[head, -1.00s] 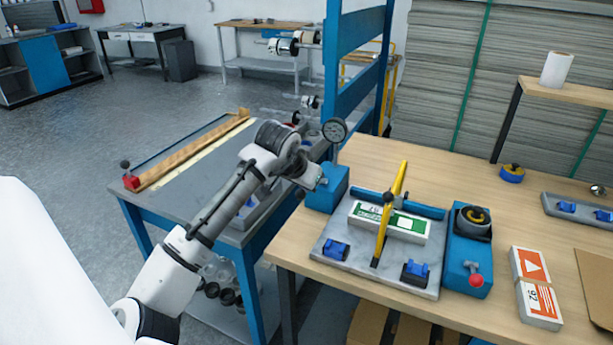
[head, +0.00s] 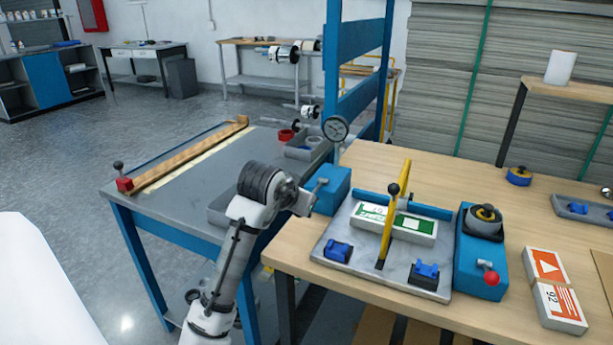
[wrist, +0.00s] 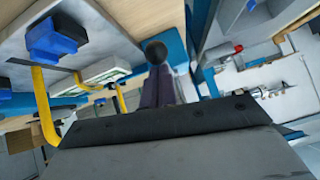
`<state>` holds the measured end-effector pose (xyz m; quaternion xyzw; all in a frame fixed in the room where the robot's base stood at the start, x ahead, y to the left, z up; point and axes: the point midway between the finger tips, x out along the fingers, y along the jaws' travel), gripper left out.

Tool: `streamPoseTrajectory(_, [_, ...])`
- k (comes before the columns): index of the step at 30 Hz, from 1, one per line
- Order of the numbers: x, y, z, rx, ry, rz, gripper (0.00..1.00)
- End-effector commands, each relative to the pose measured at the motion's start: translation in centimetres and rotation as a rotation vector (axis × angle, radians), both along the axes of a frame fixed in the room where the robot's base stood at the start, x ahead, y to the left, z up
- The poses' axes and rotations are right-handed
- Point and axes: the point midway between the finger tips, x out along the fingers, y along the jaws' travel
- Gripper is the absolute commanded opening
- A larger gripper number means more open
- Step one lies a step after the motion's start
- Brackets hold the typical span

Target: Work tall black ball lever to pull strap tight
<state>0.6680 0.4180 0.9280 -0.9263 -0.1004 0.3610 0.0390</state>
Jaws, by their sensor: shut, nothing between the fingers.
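The black ball lever (head: 393,189) stands upright on the fixture plate (head: 335,225), in front of the yellow strap (head: 396,215). The strap runs over a white and green box (head: 415,228) on the plate. My gripper (head: 308,203) is left of the plate, beside a blue block (head: 338,188), apart from the lever. It is shut and empty. In the wrist view a black ball (wrist: 156,52) shows just beyond my fingers (wrist: 158,90), and the yellow strap (wrist: 45,110) is at the left.
A blue unit with a red knob (head: 491,279) stands right of the plate. Blue clamps (head: 338,250) sit at the plate's front. Orange and white boxes (head: 550,268) lie on the right. Another black-ball lever on a red base (head: 123,183) stands on the left table. A blue post (head: 335,60) rises behind.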

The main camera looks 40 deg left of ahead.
Motion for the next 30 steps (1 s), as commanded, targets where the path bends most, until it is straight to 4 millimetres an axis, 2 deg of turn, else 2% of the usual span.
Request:
streamPoseTrajectory(3, [-0.1, 0.0, -0.7, 0.003, -0.019, 0.0, 0.0])
streamPoseTrajectory(21, [-0.2, 0.0, -0.8, 0.004, -0.029, 0.001, 0.0])
streamPoseTrajectory(26, [0.5, -0.1, 0.2, 0.005, -0.031, 0.0, 0.0])
streamPoseTrajectory(30, [2.1, -0.4, 2.3, 0.006, -0.034, -0.004, 0.0])
